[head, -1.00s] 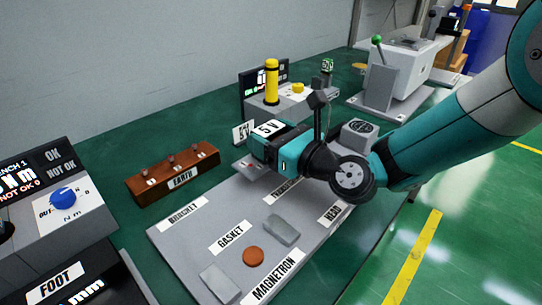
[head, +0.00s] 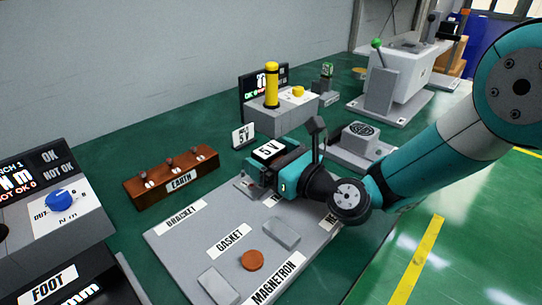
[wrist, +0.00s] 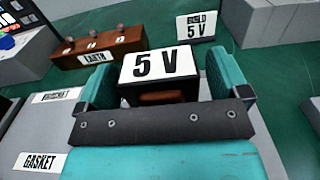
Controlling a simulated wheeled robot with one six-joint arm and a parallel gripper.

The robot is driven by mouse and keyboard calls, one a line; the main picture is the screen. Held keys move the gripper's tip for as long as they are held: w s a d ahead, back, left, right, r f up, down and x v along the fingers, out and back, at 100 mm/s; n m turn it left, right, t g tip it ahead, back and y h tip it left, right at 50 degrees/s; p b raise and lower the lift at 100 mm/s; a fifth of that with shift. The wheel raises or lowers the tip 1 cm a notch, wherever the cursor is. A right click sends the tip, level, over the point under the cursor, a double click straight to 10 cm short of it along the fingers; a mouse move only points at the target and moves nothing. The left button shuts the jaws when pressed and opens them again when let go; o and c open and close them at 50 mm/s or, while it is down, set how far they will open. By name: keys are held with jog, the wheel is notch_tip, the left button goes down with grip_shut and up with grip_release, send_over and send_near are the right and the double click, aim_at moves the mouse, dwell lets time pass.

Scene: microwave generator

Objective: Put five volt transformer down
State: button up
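The five volt transformer (head: 270,150), a dark block with a white "5 V" top, sits between the teal fingers of my gripper (head: 272,168). In the wrist view the transformer (wrist: 158,66) is upright and level, with a finger of my gripper (wrist: 163,88) on each side. It is over the far end of the grey parts board (head: 190,240). I cannot tell whether its underside touches the board. A small upright "5 V" sign (head: 243,135) stands on the green bench behind it; the sign also shows in the wrist view (wrist: 195,27).
A brown wooden block labelled EARTH (head: 172,177) lies left of the gripper. A grey tester with a yellow cylinder (head: 271,85) stands behind. A grey unit with a round grille (head: 360,135) is close on the right. Green bench surface is free around the sign.

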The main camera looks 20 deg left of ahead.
jog(key=shift+r, duration=0.1)
jog(key=b+v, duration=0.2)
jog(key=v, duration=0.3)
jog(key=b+v, duration=0.3)
jog(key=v, duration=0.2)
jog(key=shift+d+f, duration=0.2)
jog(key=shift+f, duration=0.05)
jog(key=shift+s+d+r+b, duration=0.15)
jog(key=shift+s+d+b, duration=0.05)
jog(key=shift+d+b, duration=0.15)
jog(key=shift+s+d+r+b, duration=0.15)
jog(key=shift+d+b, duration=0.15)
jog(key=shift+d, duration=0.1)
jog(key=shift+r, duration=0.1)
